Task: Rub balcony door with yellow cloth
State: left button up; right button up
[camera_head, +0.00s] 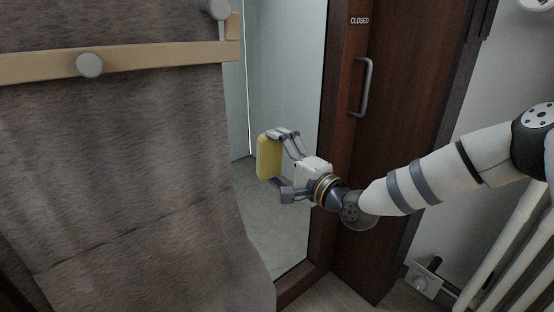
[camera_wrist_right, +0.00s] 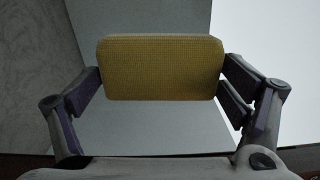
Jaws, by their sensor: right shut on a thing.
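The yellow cloth (camera_head: 269,158) is a small, thick, block-like pad. My right gripper (camera_head: 281,163) is shut on it and holds it upright in front of the glass opening. In the right wrist view the cloth (camera_wrist_right: 160,68) sits between the two fingers of the gripper (camera_wrist_right: 163,85). The balcony door (camera_head: 345,150) has a dark reddish-brown frame, a metal handle and a "CLOSED" label, with a pale glass pane (camera_head: 285,95) to its left. I cannot tell whether the cloth touches the glass. My left gripper is not in view.
A grey-brown towel (camera_head: 130,170) hangs from a wooden rail (camera_head: 150,57) at the left, close to the gripper. White pipes (camera_head: 510,245) and a wall fitting (camera_head: 424,281) are at the lower right. A white wall is behind my right arm.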

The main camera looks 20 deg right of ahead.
aim_at(284, 150)
jog(key=shift+b+x, duration=0.5)
jog(key=shift+x, duration=0.35)
jog(key=d, duration=0.1)
jog(key=w+d+b, duration=0.1)
jog(key=d+b, duration=0.1)
jog(key=shift+w+d, duration=0.25)
jog(key=shift+d, duration=0.1)
jog(key=a, duration=0.1)
jog(key=s+a+p, duration=0.1)
jog(key=shift+a+r, duration=0.15)
jog(key=shift+a, duration=0.15)
jog(key=shift+s+a+p, duration=0.15)
jog(key=shift+a+p, duration=0.15)
jog(key=shift+a, duration=0.35)
jog(key=shift+c, duration=0.5)
jog(key=p+v, duration=0.3)
jog(key=v, duration=0.2)
jog(key=shift+s+d, duration=0.1)
jog(key=shift+s, duration=0.05)
jog(key=shift+s+d, duration=0.1)
jog(key=shift+s, duration=0.15)
